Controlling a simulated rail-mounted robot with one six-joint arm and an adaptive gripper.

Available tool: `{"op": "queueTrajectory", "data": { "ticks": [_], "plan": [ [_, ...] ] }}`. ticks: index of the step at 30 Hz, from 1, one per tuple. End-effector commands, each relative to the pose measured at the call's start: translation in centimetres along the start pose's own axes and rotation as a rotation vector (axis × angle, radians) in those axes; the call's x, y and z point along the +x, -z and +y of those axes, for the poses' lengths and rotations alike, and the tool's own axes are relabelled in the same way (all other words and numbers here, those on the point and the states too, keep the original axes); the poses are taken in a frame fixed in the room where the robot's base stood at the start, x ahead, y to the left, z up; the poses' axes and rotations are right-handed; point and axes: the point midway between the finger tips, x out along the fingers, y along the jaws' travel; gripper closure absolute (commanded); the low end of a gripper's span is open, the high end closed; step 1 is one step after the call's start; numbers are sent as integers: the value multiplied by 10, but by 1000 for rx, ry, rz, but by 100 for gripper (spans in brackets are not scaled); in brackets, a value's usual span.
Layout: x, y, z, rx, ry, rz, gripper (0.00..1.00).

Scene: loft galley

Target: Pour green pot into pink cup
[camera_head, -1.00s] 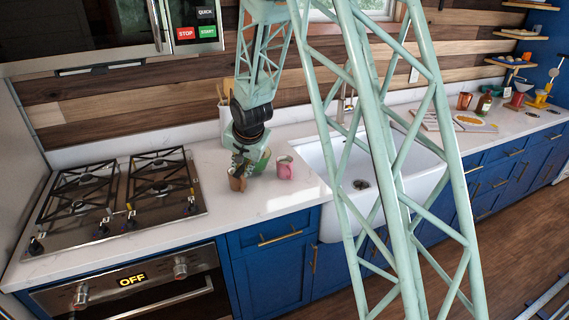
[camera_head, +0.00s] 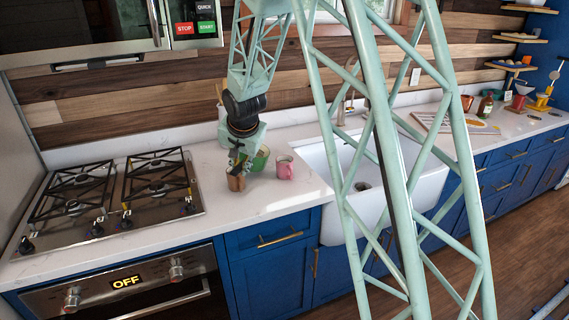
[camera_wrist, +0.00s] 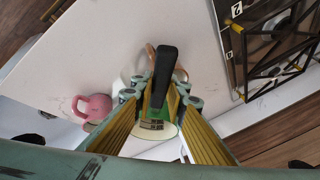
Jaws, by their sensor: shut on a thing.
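The green pot (camera_head: 261,159) is at the worktop's back edge of the cluster, partly hidden behind my gripper (camera_head: 240,165). In the wrist view my gripper (camera_wrist: 160,98) has its yellow-padded fingers closed around a black handle (camera_wrist: 163,75), with the green of the pot (camera_wrist: 155,117) below it. I cannot tell whether the pot touches the worktop. The pink cup (camera_head: 285,168) stands upright on the worktop, right of the pot and apart from it. It also shows at the left in the wrist view (camera_wrist: 96,107).
A brown cup (camera_head: 236,183) stands in front of my gripper, very near it. The gas hob (camera_head: 120,195) lies to the left. The white sink (camera_head: 390,185) lies to the right. The white worktop (camera_head: 250,207) is clear in front of the cups.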

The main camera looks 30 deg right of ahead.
Motion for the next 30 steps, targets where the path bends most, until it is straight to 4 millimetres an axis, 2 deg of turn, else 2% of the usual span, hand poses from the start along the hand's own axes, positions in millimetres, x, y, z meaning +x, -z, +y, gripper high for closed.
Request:
{"op": "queueTrajectory", "data": {
  "ticks": [30],
  "plan": [
    [-2, -1, -5, -18, -33, 1, 100]
  ]
}}
